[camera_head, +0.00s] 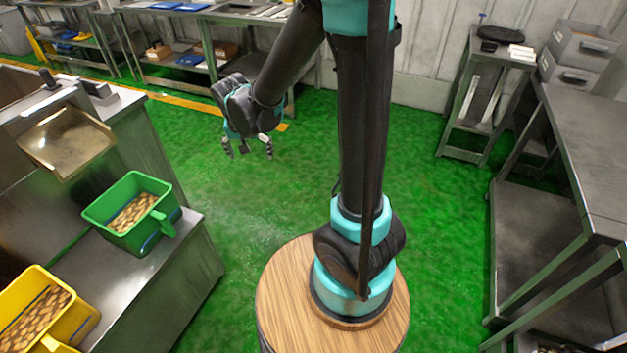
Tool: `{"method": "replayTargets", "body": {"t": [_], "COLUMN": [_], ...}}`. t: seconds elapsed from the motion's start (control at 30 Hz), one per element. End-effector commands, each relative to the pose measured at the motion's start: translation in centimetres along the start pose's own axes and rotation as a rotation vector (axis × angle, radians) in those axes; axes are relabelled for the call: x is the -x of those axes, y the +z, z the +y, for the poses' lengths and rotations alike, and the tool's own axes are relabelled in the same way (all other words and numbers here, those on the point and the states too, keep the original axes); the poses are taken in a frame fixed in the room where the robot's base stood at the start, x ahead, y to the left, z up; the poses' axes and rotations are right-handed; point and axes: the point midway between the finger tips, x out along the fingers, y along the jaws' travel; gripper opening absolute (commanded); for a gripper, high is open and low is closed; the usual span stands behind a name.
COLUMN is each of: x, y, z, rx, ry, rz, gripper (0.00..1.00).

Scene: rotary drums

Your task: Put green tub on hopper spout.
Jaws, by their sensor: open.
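The green tub (120,240) stands on a low metal ledge at the left, below a metal chute that looks like the hopper spout (66,141). The tub has a handle on its right side and holds many small tan pieces. My gripper (247,150) hangs in the air over the green floor, to the right of the tub and apart from it. Its fingers point down, spread and empty. The lower part of the spout's machine is partly hidden by the tub.
A yellow tub (40,312) with similar tan pieces stands at the lower left, cut by the picture edge. Metal benches (200,60) line the back wall. A metal table (590,140) stands at the right. The green floor between is clear.

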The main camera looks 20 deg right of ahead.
Motion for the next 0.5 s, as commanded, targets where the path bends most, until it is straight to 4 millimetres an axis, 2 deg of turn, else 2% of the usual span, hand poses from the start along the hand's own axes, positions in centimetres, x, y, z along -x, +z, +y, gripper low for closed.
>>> {"method": "replayTargets", "body": {"t": [0.03,0.2,0.33,0.5], "x": [0.6,1.8,2.2,2.2], "y": [0.5,3.0,5.7,8.8], "z": [2.8,9.9,14.3,17.7], "rx": [0.013,0.105,0.170,0.238], "ry": [-0.007,-0.041,-0.060,-0.076], "rz": [-0.001,0.011,0.032,0.060], "gripper": [0.87,0.87,0.87,0.87]}}
